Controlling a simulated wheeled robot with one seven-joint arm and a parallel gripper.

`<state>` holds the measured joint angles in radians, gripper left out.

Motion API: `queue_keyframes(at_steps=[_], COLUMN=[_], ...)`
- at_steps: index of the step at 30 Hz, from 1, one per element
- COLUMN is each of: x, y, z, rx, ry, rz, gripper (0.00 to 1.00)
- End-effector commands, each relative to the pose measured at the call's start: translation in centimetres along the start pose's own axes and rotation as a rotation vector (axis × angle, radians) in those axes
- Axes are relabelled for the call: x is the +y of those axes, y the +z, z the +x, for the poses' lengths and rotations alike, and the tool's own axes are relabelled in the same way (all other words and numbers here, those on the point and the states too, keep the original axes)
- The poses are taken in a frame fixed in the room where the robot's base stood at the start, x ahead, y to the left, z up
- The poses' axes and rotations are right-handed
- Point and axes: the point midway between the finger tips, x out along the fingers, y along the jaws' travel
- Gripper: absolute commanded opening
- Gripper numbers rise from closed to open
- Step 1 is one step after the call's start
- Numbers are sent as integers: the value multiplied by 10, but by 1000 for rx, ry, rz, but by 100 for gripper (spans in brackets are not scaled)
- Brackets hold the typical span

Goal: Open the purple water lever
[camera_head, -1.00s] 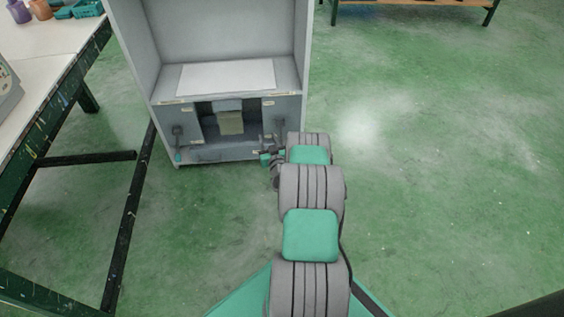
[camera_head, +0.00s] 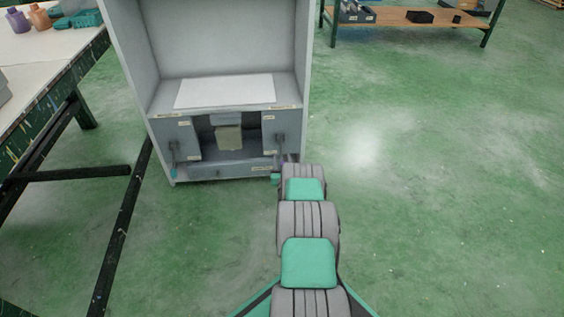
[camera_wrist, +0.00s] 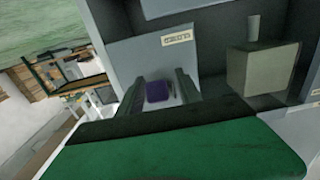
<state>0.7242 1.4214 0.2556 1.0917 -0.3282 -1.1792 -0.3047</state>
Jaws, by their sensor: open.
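The purple lever end (camera_wrist: 157,91) shows in the wrist view, a small purple block in front of a grey panel of the cabinet. My gripper (camera_wrist: 160,84) is open, with one grey finger on each side of the purple piece. I cannot tell whether either finger touches it. In the head view the right lever (camera_head: 281,146) hangs on the cabinet's right front panel. Its lower end and most of my gripper are hidden behind my arm there.
The grey cabinet (camera_head: 129,67) has a central recess holding a pale block (camera_head: 229,138). A second lever with a teal end (camera_head: 173,172) hangs on its left panel. A paint-marked table (camera_head: 50,62) stands left.

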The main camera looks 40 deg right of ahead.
Motion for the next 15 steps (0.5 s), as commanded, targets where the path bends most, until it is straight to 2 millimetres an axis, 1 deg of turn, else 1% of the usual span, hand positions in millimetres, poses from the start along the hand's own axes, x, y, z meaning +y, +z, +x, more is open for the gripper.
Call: queue_keyframes(at_steps=[4,5,15], x=[0,0,0], y=[0,0,0], z=[0,0,0], rx=[-1,0,0], ry=[0,0,-1], rz=[0,0,0], gripper=[42,40,12])
